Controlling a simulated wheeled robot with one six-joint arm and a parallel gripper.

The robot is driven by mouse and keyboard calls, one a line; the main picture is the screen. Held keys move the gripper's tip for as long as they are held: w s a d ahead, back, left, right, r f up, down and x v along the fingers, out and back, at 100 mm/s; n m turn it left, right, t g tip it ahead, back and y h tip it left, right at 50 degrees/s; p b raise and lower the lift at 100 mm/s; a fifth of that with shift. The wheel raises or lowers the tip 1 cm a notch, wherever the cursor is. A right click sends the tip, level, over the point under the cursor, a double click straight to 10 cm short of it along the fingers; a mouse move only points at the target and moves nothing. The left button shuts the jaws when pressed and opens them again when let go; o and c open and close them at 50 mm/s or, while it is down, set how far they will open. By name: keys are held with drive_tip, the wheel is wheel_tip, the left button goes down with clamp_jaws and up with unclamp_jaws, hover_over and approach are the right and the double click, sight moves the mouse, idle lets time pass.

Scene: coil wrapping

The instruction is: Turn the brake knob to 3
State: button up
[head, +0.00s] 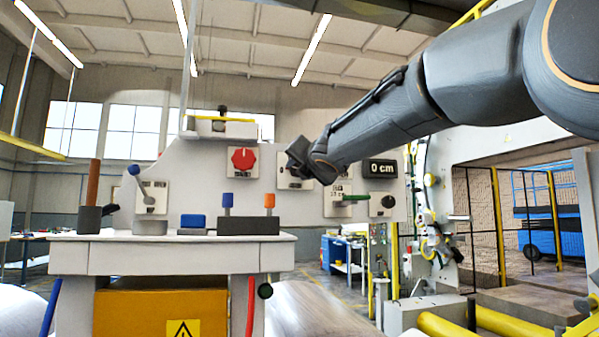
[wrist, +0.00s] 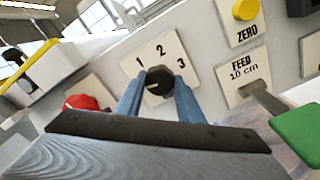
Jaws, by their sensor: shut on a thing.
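The brake knob (wrist: 159,82) is a small black knob on a white plate (wrist: 148,55) marked 1, 2 and 3 in the wrist view. The blue fingers of my gripper (wrist: 160,88) are on its two sides and shut on it. A pale mark shows on the knob's face, but I cannot tell for sure which number it points to. In the head view my gripper (head: 300,157) is at the machine's panel, in front of the pale knob plate (head: 285,183), and the knob is hidden behind it.
A red knob (head: 243,159) sits left of my gripper, also in the wrist view (wrist: 82,102). On the right are a yellow ZERO button (wrist: 244,9), a green-handled FEED lever (wrist: 298,135) and a "0 cm" display (head: 381,168). A table (head: 170,257) stands at left.

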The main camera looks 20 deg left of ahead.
drive_tip(key=shift+r+m+t+h+b, duration=0.1)
drive_tip(key=shift+m+t+h+b, duration=0.15)
drive_tip(key=shift+m+b, duration=6.1)
drive_tip(key=shift+m+t+h+b, duration=0.25)
drive_tip(key=shift+m+b, duration=1.4)
drive_tip(key=shift+m, duration=9.3)
drive_tip(key=o, duration=1.1)
drive_tip(key=shift+c, duration=0.2)
